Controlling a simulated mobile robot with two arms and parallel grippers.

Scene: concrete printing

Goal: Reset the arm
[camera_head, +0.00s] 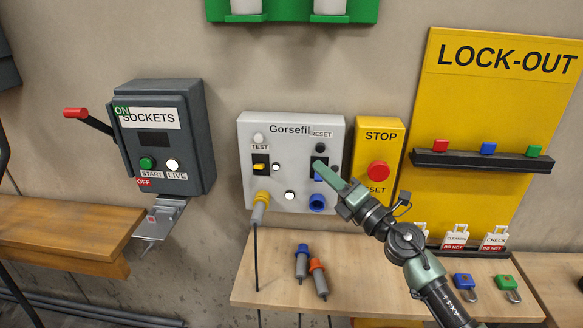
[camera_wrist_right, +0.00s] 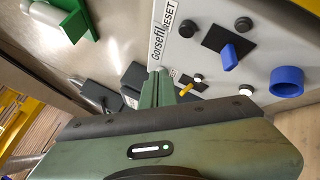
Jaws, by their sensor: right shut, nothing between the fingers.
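My right arm comes in from the lower right in the head view. Its green gripper (camera_head: 320,166) is shut and empty, with its tips in front of the grey Gorsefil panel (camera_head: 290,125), near the blue switch (camera_head: 318,178). The gripper partly covers that switch in the head view. In the right wrist view the closed fingers (camera_wrist_right: 160,75) point toward the panel, and the blue switch (camera_wrist_right: 229,57) stands clear to their right. I cannot tell whether the tips touch the panel. My left gripper is not in view.
A yellow STOP box (camera_head: 390,140) with a red button stands right of the panel. A dark SOCKETS box (camera_head: 190,130) with a red-handled lever is at left. Blue and orange plugs (camera_head: 318,279) and padlocks (camera_head: 466,285) lie on the wooden shelf (camera_head: 370,285). A yellow cable plug (camera_head: 260,205) is in the panel.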

